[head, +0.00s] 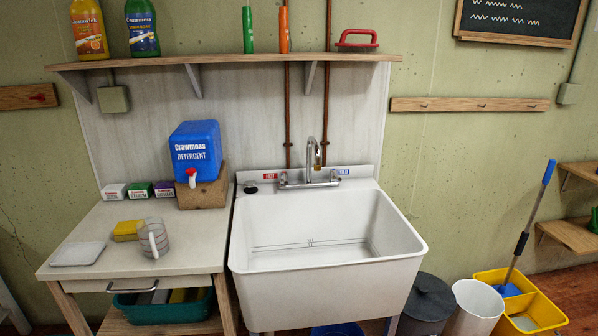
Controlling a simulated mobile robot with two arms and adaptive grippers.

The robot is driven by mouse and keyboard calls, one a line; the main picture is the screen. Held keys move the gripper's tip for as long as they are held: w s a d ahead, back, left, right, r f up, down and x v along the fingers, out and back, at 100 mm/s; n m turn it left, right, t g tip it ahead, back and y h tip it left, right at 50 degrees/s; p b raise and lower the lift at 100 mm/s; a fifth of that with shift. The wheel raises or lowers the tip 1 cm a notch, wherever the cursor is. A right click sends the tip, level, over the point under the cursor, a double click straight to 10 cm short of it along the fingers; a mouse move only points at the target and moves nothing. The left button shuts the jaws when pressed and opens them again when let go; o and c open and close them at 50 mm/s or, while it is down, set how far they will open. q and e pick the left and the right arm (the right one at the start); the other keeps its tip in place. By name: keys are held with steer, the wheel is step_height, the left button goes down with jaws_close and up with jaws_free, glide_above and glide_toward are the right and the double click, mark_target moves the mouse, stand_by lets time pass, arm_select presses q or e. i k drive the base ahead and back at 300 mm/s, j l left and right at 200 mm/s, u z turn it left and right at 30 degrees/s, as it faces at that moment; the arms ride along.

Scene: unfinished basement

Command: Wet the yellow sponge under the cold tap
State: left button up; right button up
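The yellow sponge (126,231) lies on the worktop (105,215) left of the sink, just left of a clear measuring jug (153,238). The tap (310,158) stands at the back of the white sink (330,272), its spout over the basin. A red label (270,176) is at the left of the tap and a blue label (343,172), the cold side, at the right. I cannot make out water running from the spout. The basin looks empty. Neither of my grippers is in view.
A blue detergent container (195,150) with a red spigot sits on a wooden block. Small boxes (138,190) and a white dish (77,254) are on the worktop. A shelf (225,61) runs above. A yellow mop bucket (545,312) and bins stand right of the sink.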

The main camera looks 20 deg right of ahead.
mark_target(334, 172)
steer(key=i+l+u, duration=0.1)
steer(key=l, duration=0.25)
steer(key=i+l+u, duration=0.25)
steer(key=i+l, duration=0.15)
steer(key=l, duration=0.3)
steer(key=i+l+u, duration=0.15)
steer(key=l, duration=0.2)
steer(key=i+l+u, duration=0.1)
steer(key=l, duration=0.3)
